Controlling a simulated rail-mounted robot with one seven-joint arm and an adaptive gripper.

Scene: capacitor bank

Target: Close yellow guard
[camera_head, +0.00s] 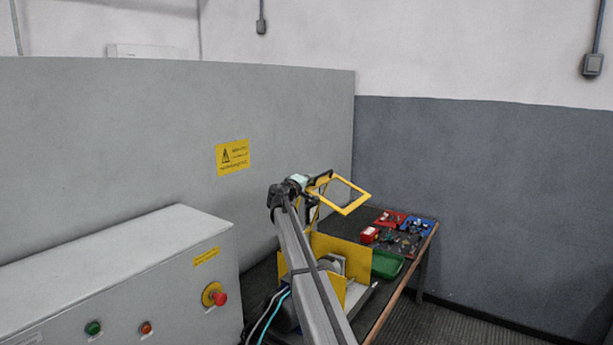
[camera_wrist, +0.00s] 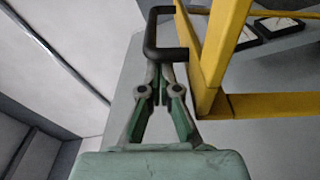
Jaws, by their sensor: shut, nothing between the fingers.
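The yellow guard (camera_head: 349,208) is a raised, tilted frame with a see-through middle, above the yellow-sided machine (camera_head: 335,248) on the bench. In the wrist view, part of its yellow frame (camera_wrist: 265,105) fills the upper right. A black bracket-shaped handle (camera_wrist: 150,38) juts from the frame. My gripper (camera_head: 311,186) is at the left edge of the guard, by the handle. In the wrist view, my gripper (camera_wrist: 161,78) is shut and empty, its fingertips at the handle's lower bar. I cannot tell whether they touch it.
A grey control cabinet (camera_head: 120,275) with a red emergency button (camera_head: 220,299) stands at the left. The bench (camera_head: 405,283) holds a green tray (camera_head: 387,264) and red and blue trays of small parts (camera_head: 417,226). A grey panel (camera_head: 120,140) stands behind.

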